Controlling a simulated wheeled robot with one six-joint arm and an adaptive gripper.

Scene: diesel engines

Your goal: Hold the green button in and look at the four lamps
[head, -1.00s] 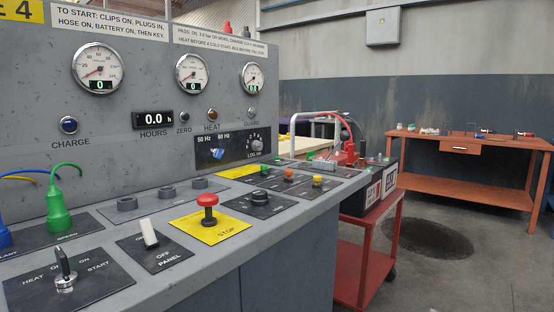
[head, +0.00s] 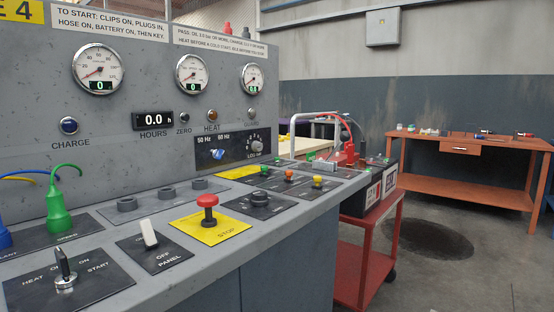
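A small green-topped button (head: 264,169) sits on a dark plate on the sloping console, left of an orange one (head: 289,175) and a yellow one (head: 318,182). Another small green spot (head: 310,156) shows further back; I cannot tell what it is. I cannot make out a fourth lamp for certain. My gripper is not in view.
A red stop button (head: 208,206) on a yellow plate, a white rocker switch (head: 149,233) and a key (head: 65,269) stand on the near console. A red cart (head: 364,262) stands beyond its end. An orange bench (head: 456,191) is at the right. The floor between is open.

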